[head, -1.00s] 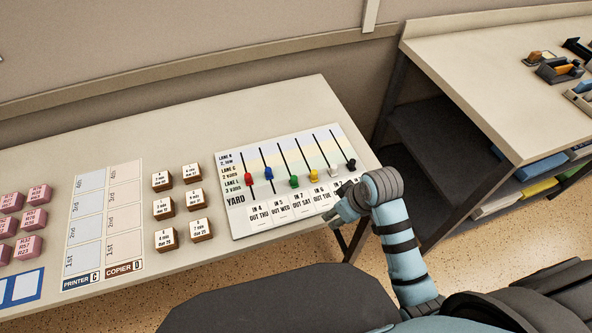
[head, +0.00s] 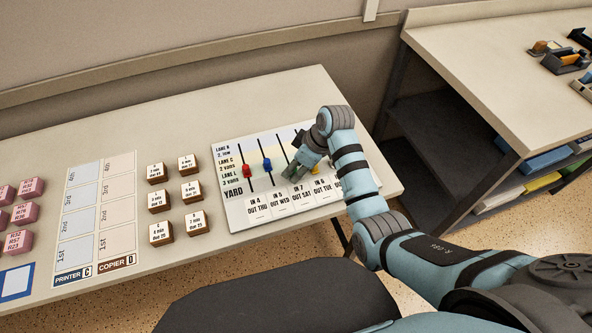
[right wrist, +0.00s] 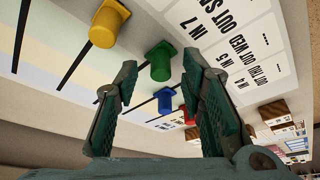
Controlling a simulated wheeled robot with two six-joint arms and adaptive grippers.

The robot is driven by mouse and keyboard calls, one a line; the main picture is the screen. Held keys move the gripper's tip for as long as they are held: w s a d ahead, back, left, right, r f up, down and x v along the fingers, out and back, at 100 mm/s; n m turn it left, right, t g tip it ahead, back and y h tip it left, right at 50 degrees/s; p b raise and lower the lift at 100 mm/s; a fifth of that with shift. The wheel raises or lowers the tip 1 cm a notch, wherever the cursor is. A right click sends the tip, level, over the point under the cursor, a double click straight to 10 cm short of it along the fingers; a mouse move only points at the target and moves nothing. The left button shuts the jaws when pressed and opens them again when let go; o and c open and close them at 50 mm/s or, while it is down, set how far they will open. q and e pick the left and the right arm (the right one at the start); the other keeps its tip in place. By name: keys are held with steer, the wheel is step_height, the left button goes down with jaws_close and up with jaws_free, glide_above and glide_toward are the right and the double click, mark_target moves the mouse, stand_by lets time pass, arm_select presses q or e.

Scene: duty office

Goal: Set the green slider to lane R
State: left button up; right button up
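The slider board (head: 236,213) lies on the table, with lane R at the top of its left-hand labels, then C, L and yard. In the right wrist view the green slider (right wrist: 161,62) stands near the card end of its line, below the coloured lane bands. My right gripper (right wrist: 160,80) is open, its fingertips on either side of the green slider; contact cannot be told. In the head view my right gripper (head: 301,163) is over the board and hides most or all of the green slider. My left gripper is not in view.
The red slider (head: 246,171) and blue slider (head: 267,165) stand left of my gripper. The yellow slider (right wrist: 106,25) is close beside the green one. Brown-sided blocks (head: 188,191) and a printer/copier chart (head: 98,220) lie left of the board.

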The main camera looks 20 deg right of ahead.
steer(key=shift+w+a+f, duration=0.1)
steer(key=shift+a+f, duration=0.05)
steer(key=shift+f, duration=0.3)
jaws_close()
